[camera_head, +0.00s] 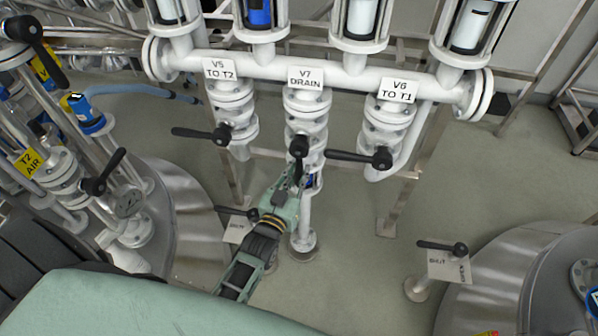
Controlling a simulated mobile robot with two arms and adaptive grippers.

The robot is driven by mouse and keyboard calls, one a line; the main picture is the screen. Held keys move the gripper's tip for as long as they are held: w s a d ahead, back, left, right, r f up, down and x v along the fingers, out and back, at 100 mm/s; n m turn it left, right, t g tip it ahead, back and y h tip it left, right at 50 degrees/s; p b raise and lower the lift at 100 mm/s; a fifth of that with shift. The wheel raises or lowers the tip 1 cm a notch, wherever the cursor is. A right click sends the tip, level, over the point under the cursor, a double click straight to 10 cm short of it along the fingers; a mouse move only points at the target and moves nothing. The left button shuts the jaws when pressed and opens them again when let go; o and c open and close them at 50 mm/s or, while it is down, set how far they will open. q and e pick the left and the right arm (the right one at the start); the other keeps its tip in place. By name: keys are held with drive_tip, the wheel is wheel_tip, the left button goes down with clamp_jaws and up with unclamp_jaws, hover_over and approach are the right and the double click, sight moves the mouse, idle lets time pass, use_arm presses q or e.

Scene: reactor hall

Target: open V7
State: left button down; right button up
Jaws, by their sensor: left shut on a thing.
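The V7 valve (305,128) is the middle one of three white valves under the header pipe. It hangs below its label "V7 DRAIN" (305,77). Its black lever (299,147) points down along the pipe, toward my gripper. My left gripper (297,178) reaches up from below and is shut on the lower part of this lever, which its fingers partly hide. My right gripper is not in view.
The V5 lever (200,133) and V6 lever (358,157) stand sideways, pointing left, on either side. Piping with black levers (103,177) crowds the left. A tank (530,275) stands at lower right. Open floor (360,270) lies below V6.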

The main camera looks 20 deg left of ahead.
use_arm(q)
drive_tip(key=c, duration=1.9)
unclamp_jaws()
drive_tip(key=shift+s+d+f, duration=0.2)
drive_tip(key=shift+f, duration=0.1)
drive_tip(key=shift+o, duration=1.3)
drive_tip(key=shift+r, duration=0.15)
drive_tip(key=shift+w, duration=0.1)
drive_tip(key=shift+a+r, duration=0.1)
drive_tip(key=s, duration=1.2)
drive_tip(key=shift+d, duration=0.25)
